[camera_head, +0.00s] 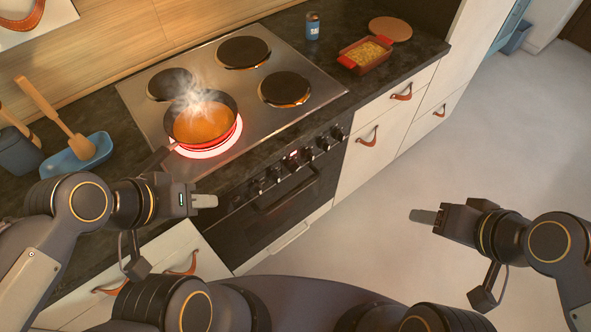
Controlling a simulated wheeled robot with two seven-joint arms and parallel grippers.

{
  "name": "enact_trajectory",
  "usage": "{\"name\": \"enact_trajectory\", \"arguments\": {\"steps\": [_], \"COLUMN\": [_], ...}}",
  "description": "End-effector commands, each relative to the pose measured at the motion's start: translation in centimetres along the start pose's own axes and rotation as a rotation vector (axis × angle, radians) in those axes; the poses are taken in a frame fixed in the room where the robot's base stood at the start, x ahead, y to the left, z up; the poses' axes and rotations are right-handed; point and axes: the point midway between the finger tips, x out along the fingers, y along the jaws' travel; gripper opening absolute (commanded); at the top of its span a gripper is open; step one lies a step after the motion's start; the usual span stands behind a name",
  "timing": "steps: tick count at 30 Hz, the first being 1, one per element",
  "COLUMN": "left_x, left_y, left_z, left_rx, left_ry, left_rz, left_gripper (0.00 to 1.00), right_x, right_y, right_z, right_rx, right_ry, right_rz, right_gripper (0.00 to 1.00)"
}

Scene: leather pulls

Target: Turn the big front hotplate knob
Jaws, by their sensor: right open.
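The row of dark hotplate knobs (308,154) runs along the oven's front panel below the cooktop (250,108). I cannot tell which knob belongs to the big front hotplate. The front left hotplate (226,145) glows red under a pan (203,119) of steaming orange-brown food. My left gripper (211,201) is in front of the cooker, to the left of the knobs and apart from them. Its fingers overlap in this view, so its opening cannot be judged. My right gripper (418,215) is open and empty over the floor, well right of the oven.
The oven door (283,200) has a bar handle. A blue dish (78,156) with a wooden utensil stands on the left counter. A can (312,26), a red baking dish (365,55) and a round board (390,29) are on the right counter. The right floor (440,150) is clear.

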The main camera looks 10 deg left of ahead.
Motion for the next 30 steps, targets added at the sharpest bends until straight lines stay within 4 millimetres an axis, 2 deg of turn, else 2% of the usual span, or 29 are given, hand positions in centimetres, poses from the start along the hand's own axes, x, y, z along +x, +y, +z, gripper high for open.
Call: {"name": "enact_trajectory", "arguments": {"steps": [5, 9, 14, 18, 21, 24, 27, 30], "left_x": [3.2, 5.6, 8.1, 10.4, 12.0, 13.6, 14.9, 15.9], "left_y": [-1.5, -2.5, -3.7, -4.8, -5.5, -6.2, -6.8, -7.3], "left_z": [1.6, 2.8, 4.1, 5.3, 6.1, 6.9, 7.5, 8.0], "left_rx": [0.000, 0.000, 0.000, 0.000, 0.000, 0.000, 0.000, 0.000], "left_ry": [0.000, -0.001, 0.000, 0.000, 0.000, 0.000, 0.000, 0.000], "left_rz": [0.000, 0.000, 0.000, 0.000, 0.000, 0.000, 0.000, 0.000], "left_gripper": [0.36, 0.36, 0.36, 0.36, 0.36, 0.36, 0.36, 0.36], "right_x": [7.7, 15.3, 24.3, 31.4, 35.5, 38.5, 40.2, 40.9], "right_y": [2.0, 2.4, 1.0, -1.6, -4.0, -6.5, -8.5, -9.7], "right_z": [-1.6, -2.8, -2.5, -1.1, 0.1, 0.9, 1.0, 0.5], "right_rx": [0.105, 0.209, 0.362, 0.557, 0.736, 0.950, 1.170, 1.364], "right_ry": [-0.005, 0.005, -0.008, -0.052, -0.103, -0.168, -0.235, -0.293], "right_rz": [0.081, 0.068, -0.055, -0.237, -0.398, -0.575, -0.752, -0.902], "right_gripper": [0.55, 0.55, 0.55, 0.55, 0.55, 0.55, 0.55, 0.55]}}
